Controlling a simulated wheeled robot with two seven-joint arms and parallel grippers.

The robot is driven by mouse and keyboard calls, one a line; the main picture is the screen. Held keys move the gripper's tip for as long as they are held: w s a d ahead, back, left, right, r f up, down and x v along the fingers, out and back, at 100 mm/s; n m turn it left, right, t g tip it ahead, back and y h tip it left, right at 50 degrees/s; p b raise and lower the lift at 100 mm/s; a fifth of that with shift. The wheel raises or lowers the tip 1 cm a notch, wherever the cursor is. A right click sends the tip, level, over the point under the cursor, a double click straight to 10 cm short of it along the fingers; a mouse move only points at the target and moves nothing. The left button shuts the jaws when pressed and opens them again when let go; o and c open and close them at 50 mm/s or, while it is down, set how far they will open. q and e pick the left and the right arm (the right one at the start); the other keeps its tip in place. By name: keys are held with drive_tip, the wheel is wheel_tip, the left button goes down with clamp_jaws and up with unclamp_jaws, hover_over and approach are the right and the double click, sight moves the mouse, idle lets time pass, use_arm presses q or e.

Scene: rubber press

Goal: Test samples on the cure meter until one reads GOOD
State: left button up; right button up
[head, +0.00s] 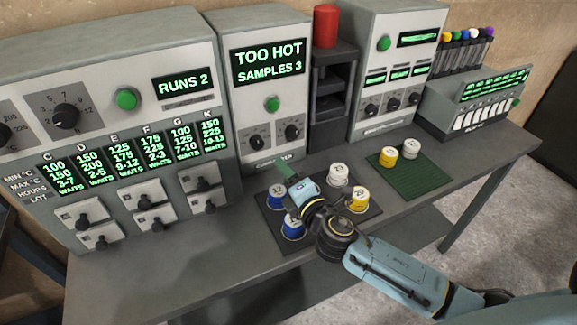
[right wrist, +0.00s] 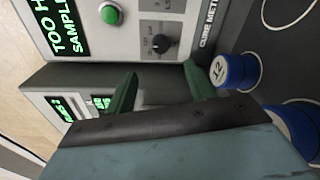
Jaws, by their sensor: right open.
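The cure meter (head: 262,65) stands at the middle back and reads TOO HOT, SAMPLES 3. It has a green button (head: 271,104) and two dials. Several samples sit on a dark mat (head: 318,213): a blue one (head: 277,197), another blue one (head: 292,226), a white one (head: 338,175) and a yellow one (head: 358,200). My right gripper (head: 286,172) is over the mat's back left, in front of the meter. In the right wrist view it is open and empty (right wrist: 160,84), with a blue sample marked 12 (right wrist: 235,70) beside one finger. My left gripper is out of view.
A green mat (head: 415,178) at right holds a yellow sample (head: 388,156) and a white one (head: 411,148). A wide panel (head: 110,60) reading RUNS 2 stands at left. The table's front left is clear.

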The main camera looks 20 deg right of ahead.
drive_tip(key=d+f+n+h+b, duration=0.1)
drive_tip(key=d+n+h+b, duration=0.1)
drive_tip(key=d+n+b, duration=0.65)
approach(295, 135)
drive_tip(key=shift+n+t, duration=0.3)
drive_tip(key=shift+n, duration=0.15)
drive_tip(key=w, duration=0.8)
drive_tip(key=shift+f, duration=0.2)
drive_tip(key=c, duration=1)
